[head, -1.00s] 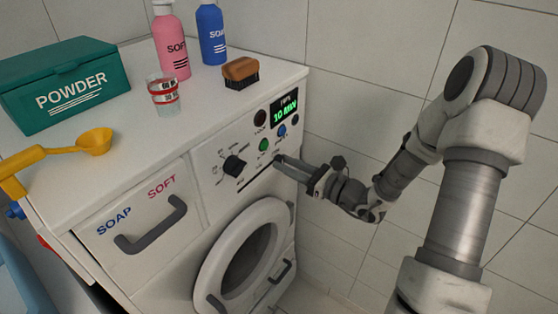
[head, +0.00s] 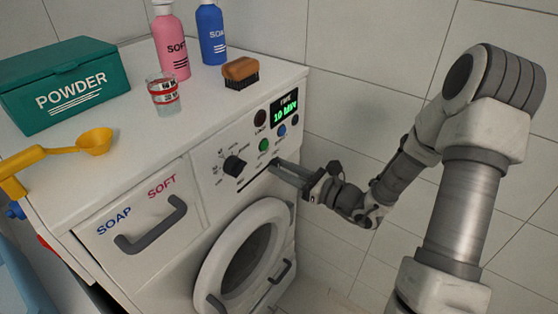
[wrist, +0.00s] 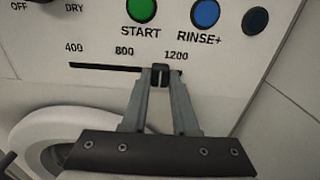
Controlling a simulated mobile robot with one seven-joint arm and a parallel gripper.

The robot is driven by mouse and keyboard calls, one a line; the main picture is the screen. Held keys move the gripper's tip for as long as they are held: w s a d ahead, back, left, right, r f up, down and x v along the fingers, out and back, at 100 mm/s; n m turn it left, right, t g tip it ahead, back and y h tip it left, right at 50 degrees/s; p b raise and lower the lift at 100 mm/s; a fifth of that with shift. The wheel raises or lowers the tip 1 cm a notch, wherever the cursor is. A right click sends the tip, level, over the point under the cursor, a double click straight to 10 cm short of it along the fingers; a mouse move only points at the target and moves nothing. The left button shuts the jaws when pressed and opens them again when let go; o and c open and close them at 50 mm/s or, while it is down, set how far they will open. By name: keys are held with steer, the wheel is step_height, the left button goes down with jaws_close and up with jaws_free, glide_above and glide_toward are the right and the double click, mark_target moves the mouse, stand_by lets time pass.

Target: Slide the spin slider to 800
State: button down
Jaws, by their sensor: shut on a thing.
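The spin slider is a dark horizontal slot (wrist: 95,67) on the white control panel, marked 400, 800 and 1200 in the wrist view. Its small dark knob (wrist: 160,71) sits between the 800 and 1200 labels, nearer 1200. My gripper (wrist: 160,78) is shut on the knob, with one finger on each side of it. In the head view my gripper (head: 274,168) reaches the panel from the right and hides the knob. Part of the slot (head: 252,180) shows to the left of the fingers.
Above the slot are a green START button (wrist: 141,10), a blue RINSE+ button (wrist: 205,13) and a dark button (wrist: 255,20). A dial (head: 234,166) is left of the slot. The round door (head: 245,255) lies below. A brush (head: 241,72) and bottles stand on top.

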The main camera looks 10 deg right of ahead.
mark_target(259, 173)
steer(key=shift+s+a, duration=1.5)
steer(key=shift+s, duration=0.05)
steer(key=shift+s+a, duration=0.15)
stand_by(0.9)
steer(key=c, duration=0.6)
jaws_free()
steer(key=shift+c, duration=0.2)
steer(key=v, duration=0.7)
